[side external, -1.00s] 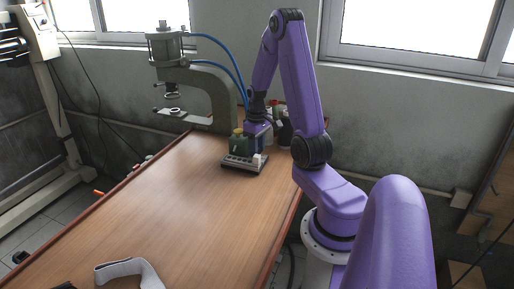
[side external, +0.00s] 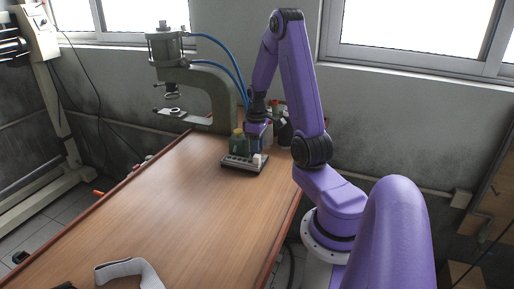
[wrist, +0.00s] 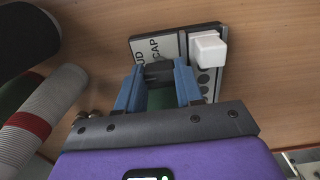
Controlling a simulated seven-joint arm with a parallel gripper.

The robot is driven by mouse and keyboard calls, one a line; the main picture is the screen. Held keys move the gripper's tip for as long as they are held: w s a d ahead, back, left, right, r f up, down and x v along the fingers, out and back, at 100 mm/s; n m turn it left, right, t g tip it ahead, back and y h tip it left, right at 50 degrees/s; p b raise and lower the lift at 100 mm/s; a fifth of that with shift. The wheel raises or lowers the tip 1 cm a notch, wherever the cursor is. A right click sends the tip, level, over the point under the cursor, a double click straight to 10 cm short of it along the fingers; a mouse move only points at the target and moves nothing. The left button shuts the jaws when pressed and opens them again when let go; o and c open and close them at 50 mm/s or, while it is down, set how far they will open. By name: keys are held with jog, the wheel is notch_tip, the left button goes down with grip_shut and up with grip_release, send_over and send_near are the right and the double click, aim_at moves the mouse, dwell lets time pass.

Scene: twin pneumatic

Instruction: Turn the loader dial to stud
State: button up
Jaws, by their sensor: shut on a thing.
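The loader's dark panel (side external: 236,164) lies on the far part of the table. In the wrist view, its light label plate (wrist: 141,49) reads CAP, with a partly cut-off word ending in UD beside it. My gripper (wrist: 158,76) is over the panel by the label, its two blue fingers closed about a dark piece (wrist: 158,69) that appears to be the loader dial. Green shows between the fingers nearer the palm. The fingers hide most of the dial, and I cannot tell which word it points to.
A white block (wrist: 207,49) sits on the panel, close right of the fingers. A green box with a yellow top (side external: 238,142) stands beside my gripper. The press frame (side external: 215,90) with blue hoses rises behind. Rolls (wrist: 45,105) lie left. The table's front (side external: 170,215) is mostly clear.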

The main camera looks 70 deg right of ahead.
jog(key=o, duration=0.8)
jog(key=shift+c, duration=0.2)
notch_tip(320, 180, up, 18)
jog(key=shift+f, duration=0.25)
jog(key=w+a+f+n, duration=0.1)
jog(key=a+n, duration=0.2)
jog(key=a, duration=0.8)
jog(key=w+a+f+n, duration=0.1)
jog(key=a+f+n, duration=0.15)
jog(key=a, duration=0.85)
jog(key=s+a+f+n, duration=0.3)
jog(key=s+a+n, duration=0.3)
jog(key=s+a, duration=0.7)
jog(key=s, duration=0.4)
jog(key=shift+n, duration=0.35)
